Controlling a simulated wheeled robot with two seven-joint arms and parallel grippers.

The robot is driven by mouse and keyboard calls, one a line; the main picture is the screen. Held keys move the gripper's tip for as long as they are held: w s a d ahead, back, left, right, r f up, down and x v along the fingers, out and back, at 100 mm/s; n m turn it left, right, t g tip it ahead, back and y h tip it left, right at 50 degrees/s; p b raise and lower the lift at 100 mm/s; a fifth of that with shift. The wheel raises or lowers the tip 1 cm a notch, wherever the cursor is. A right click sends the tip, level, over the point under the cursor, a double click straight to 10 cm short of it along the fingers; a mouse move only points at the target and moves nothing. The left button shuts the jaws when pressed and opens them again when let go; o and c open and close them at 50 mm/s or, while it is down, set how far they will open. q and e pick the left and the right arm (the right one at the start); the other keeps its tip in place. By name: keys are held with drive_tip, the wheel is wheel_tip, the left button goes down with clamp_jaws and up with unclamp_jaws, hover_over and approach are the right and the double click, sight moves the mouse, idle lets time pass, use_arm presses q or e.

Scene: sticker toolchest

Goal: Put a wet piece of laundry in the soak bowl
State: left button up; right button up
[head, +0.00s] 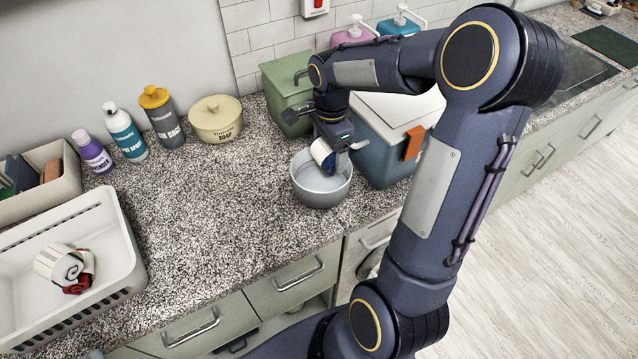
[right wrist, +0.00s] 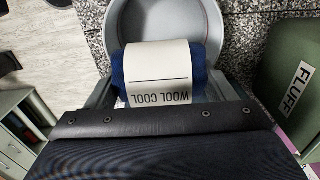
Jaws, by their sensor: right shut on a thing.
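A blue rolled piece of laundry with a white band is held in my right gripper (head: 331,145). In the right wrist view the laundry (right wrist: 200,62) shows a band that reads "WOOL COOL". My right gripper is shut on it, just above the grey metal bowl (head: 321,190). The bowl also shows in the right wrist view (right wrist: 212,14), beyond the laundry. I cannot tell whether the laundry touches the bowl's inside. Another rolled piece, white and red (head: 62,265), lies in the white basket (head: 128,240) at the left. My left gripper is not in view.
A teal bin (head: 378,150) with a white lid stands right of the bowl, and a green canister (head: 287,85) stands behind it. A cream pot (head: 216,121) and several bottles (head: 126,132) line the wall. The counter between basket and bowl is clear.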

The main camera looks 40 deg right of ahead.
drive_tip(key=shift+f+b, duration=0.85)
drive_tip(key=shift+f, duration=0.7)
drive_tip(key=o, duration=1)
drive_tip(key=shift+r, duration=0.15)
wheel_tip(320, 180, up, 8)
drive_tip(key=shift+f, duration=0.2)
drive_tip(key=s+a+n+t+y, duration=0.3)
drive_tip(key=s+a+n+t, duration=0.2)
drive_tip(key=s+a+n, duration=0.9)
drive_tip(key=s+n, duration=0.4)
drive_tip(key=shift+f+t+y, duration=0.3)
drive_tip(key=shift+y, duration=0.1)
